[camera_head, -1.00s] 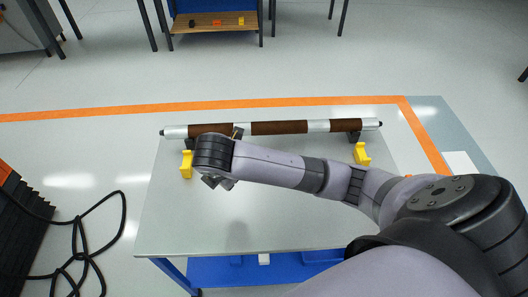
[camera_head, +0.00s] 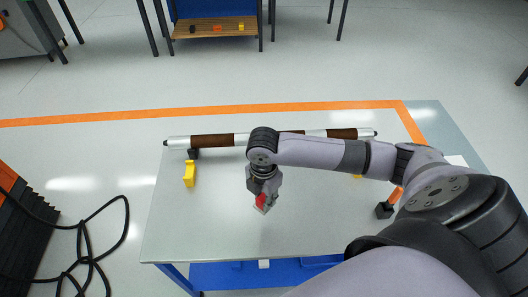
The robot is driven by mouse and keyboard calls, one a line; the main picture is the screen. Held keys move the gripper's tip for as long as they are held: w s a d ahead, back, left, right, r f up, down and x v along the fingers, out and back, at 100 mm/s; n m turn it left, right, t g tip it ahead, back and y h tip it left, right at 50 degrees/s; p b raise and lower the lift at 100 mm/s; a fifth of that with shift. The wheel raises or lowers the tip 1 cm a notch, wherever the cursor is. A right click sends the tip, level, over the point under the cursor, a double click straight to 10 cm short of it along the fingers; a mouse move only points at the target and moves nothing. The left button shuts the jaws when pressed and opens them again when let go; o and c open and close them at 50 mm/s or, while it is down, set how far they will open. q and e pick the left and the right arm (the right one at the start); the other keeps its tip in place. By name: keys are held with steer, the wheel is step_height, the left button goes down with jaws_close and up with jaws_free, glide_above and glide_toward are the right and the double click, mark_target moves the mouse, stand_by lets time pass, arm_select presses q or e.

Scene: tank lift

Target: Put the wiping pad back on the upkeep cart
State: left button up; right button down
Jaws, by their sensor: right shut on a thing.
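My right gripper (camera_head: 262,195) points down over the middle of the pale grey tabletop (camera_head: 200,225), which has a blue frame below and may be the upkeep cart. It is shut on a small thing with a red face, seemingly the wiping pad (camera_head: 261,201). The jaws hide much of the pad, and I cannot tell whether it touches the tabletop. My left gripper is not in view.
A silver and brown bar (camera_head: 222,140) lies along the tabletop's back. A yellow block (camera_head: 189,174) stands near its left end. A black block (camera_head: 384,210) with an orange part stands right. A black cable (camera_head: 80,240) lies on the floor.

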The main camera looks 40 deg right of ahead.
step_height(320, 180, down, 9)
steer(key=shift+f+p, duration=0.2)
steer(key=shift+p, duration=0.1)
steer(key=c, duration=1.3)
jaws_free()
steer(key=shift+c, duration=0.2)
steer(key=shift+r, duration=0.1)
step_height(320, 180, up, 12)
steer(key=shift+f+b, duration=0.1)
steer(key=shift+b, duration=0.35)
